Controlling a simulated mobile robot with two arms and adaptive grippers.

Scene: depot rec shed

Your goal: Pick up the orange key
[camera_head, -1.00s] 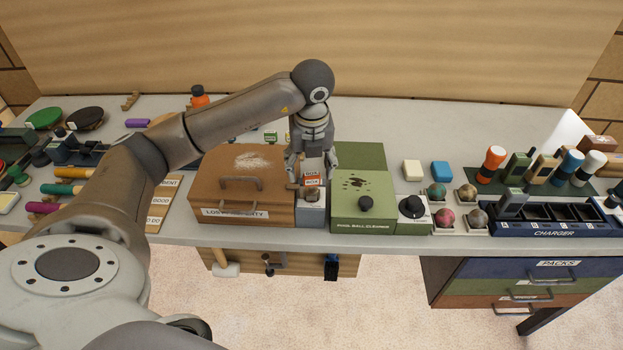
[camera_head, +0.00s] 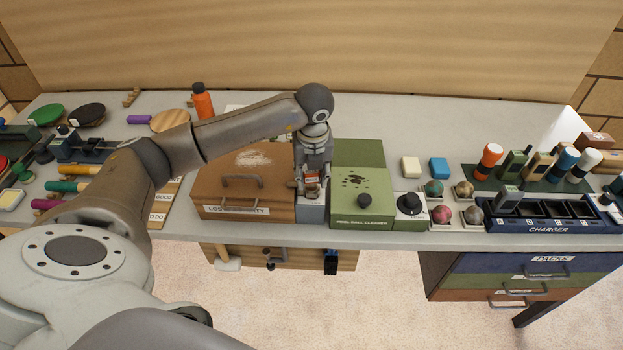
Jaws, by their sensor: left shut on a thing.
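My left gripper (camera_head: 312,188) points down over a small grey box (camera_head: 311,213) between the brown lost-property case and the green ball cleaner. Its fingers are shut on a small orange piece with a white label (camera_head: 311,177), which appears to be the orange key. The fingers hide most of it, and its key shape cannot be made out. A brownish part shows low between the fingers. I cannot tell whether the piece is clear of the grey box. My right gripper is not in view.
The brown case (camera_head: 225,205) stands close on the left and the green ball cleaner (camera_head: 350,213) close on the right. Farther right are several balls, a charger rack (camera_head: 548,229) and upright handsets. The table (camera_head: 420,130) is clear behind the cleaner.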

